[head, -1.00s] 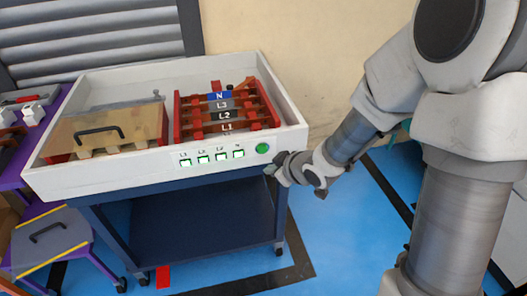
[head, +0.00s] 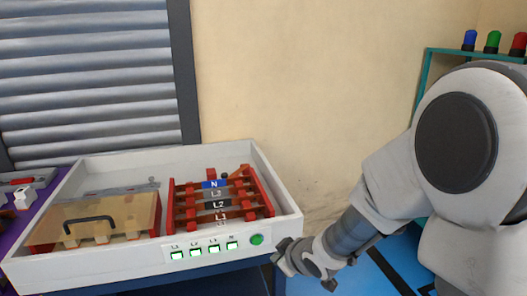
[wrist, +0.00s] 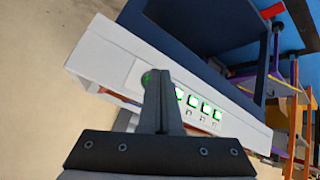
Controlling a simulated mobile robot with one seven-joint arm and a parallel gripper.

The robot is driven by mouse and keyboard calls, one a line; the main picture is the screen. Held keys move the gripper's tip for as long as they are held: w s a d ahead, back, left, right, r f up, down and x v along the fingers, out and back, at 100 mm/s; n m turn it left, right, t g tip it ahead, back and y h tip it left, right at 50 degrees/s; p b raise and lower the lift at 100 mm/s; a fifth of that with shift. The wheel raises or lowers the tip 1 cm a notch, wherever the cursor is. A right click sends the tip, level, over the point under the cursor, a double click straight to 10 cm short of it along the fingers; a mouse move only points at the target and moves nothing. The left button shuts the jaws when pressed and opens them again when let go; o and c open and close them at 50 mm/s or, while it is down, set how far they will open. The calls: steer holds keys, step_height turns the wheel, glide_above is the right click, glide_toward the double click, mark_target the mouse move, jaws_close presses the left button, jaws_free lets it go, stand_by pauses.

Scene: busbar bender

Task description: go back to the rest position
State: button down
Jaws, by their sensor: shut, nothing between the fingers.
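My gripper (wrist: 158,82) is shut and empty in the wrist view, its fingers pressed together in front of the white box's front panel. The white box (head: 110,264) holds red supports with bars labelled N, L3, L2 and L1 (head: 215,204). Several lit green square indicators (head: 195,252) run along its front, and they also show in the wrist view (wrist: 194,101).
A clear tan cover (head: 120,218) with a black handle lies in the box's left part. A purple table (head: 20,228) stands at the left. A teal shelf (head: 425,75) with blue, green and red lamps stands at the upper right. Blue floor (head: 375,270) shows at the lower right.

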steer(key=s+d+r+m+h, duration=0.55)
steer(key=s+d+r, duration=0.35)
steer(key=d+r, duration=0.25)
steer(key=s+r+m+g+y, duration=0.2)
steer(key=s+r+m, duration=0.25)
steer(key=s, duration=0.85)
step_height(320, 180, up, 16)
steer(key=p, duration=1.5)
steer(key=shift+a, duration=0.45)
